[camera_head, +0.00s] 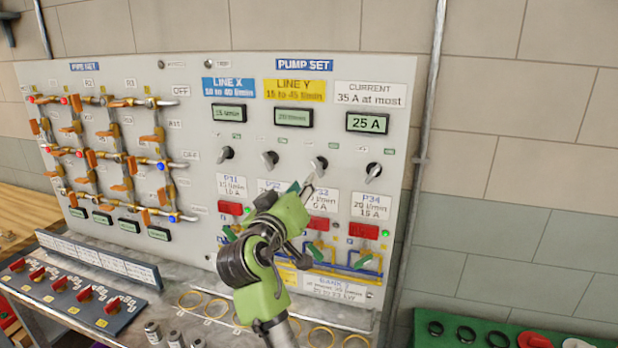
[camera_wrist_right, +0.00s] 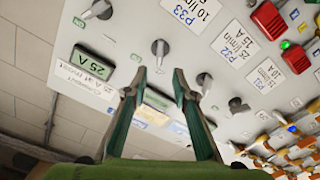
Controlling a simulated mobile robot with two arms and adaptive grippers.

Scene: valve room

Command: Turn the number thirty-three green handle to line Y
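The wall panel (camera_head: 345,225) carries yellow and blue pipes low on its right half. A green handle (camera_head: 315,252) shows at these pipes below the partly hidden thirty-three label (camera_head: 322,202), just right of my right forearm. Its exact angle is hard to tell. My right gripper (camera_head: 302,184) is raised in front of the panel, above this handle and near the grey knob (camera_head: 319,164) of that column. In the right wrist view my gripper (camera_wrist_right: 155,84) is open and empty, its fingertips just short of the knob (camera_wrist_right: 160,50). My left gripper is out of view.
Another green handle (camera_head: 362,262) is to the right, under P34. Red switches (camera_head: 363,230) sit above the handles. The yellow LINE Y sign (camera_head: 294,90) is above a small display. A bench with yellow rings (camera_head: 321,337) lies below; a green tray (camera_head: 465,322) is lower right.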

